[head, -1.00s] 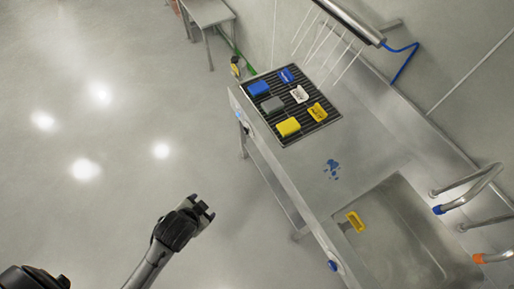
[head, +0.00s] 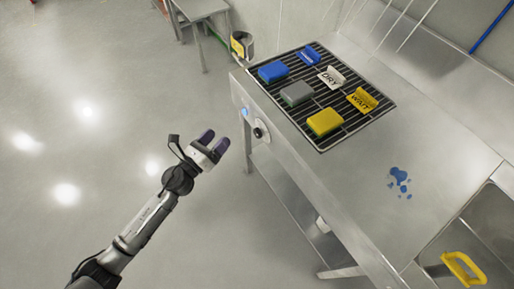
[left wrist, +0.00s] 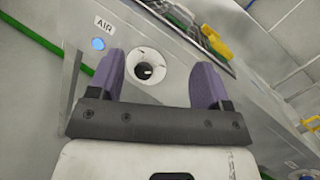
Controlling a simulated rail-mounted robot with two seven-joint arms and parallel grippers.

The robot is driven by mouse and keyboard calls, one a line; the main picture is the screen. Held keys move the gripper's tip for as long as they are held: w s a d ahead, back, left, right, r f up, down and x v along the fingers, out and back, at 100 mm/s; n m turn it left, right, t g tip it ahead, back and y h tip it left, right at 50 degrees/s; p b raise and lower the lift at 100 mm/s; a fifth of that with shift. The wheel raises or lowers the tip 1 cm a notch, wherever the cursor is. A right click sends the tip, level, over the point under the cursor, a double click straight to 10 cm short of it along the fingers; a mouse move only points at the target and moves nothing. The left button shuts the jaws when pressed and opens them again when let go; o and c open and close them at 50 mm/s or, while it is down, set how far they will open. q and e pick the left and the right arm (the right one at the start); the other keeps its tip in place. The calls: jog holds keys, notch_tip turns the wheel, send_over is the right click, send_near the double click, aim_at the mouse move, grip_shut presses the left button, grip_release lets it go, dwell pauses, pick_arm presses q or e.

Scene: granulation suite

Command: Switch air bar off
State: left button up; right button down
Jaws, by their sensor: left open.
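The air bar control is a black knob on a round pale plate (head: 260,132) on the front face of the steel bench, near its left corner. In the left wrist view the knob (left wrist: 144,71) lies ahead, between my two purple fingertips. A lit blue lamp (left wrist: 98,44) sits beside it under an "AIR" label (left wrist: 105,23). My left gripper (head: 213,142) is open and empty, a short way left of the knob in the head view and apart from it. The air bar itself is out of view; only thin pale streaks show above the rack. My right gripper is out of view.
A black slatted rack (head: 321,148) holds blue, grey and yellow blocks and small signs, including "DRY" and "WAIT". Blue drops (head: 400,177) mark the bench top (head: 345,190). A yellow-handled item (head: 463,268) is in the sink. Floor left of the bench is clear.

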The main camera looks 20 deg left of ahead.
aim_at(256, 134)
pick_arm(q)
jog(key=w+f+m+g+h+b, duration=0.3)
jog(key=f+m+g+h+b, duration=0.15)
jog(key=f+m+b, duration=0.55)
jog(key=shift+m, duration=0.9)
jog(key=x, duration=1.3)
jog(key=shift+w+d+f+p, duration=0.15)
jog(key=shift+d+f+p, duration=0.05)
jog(key=shift+f+p, duration=0.2)
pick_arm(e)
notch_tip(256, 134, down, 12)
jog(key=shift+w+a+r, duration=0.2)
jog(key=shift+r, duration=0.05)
pick_arm(q)
jog(key=c, duration=0.9)
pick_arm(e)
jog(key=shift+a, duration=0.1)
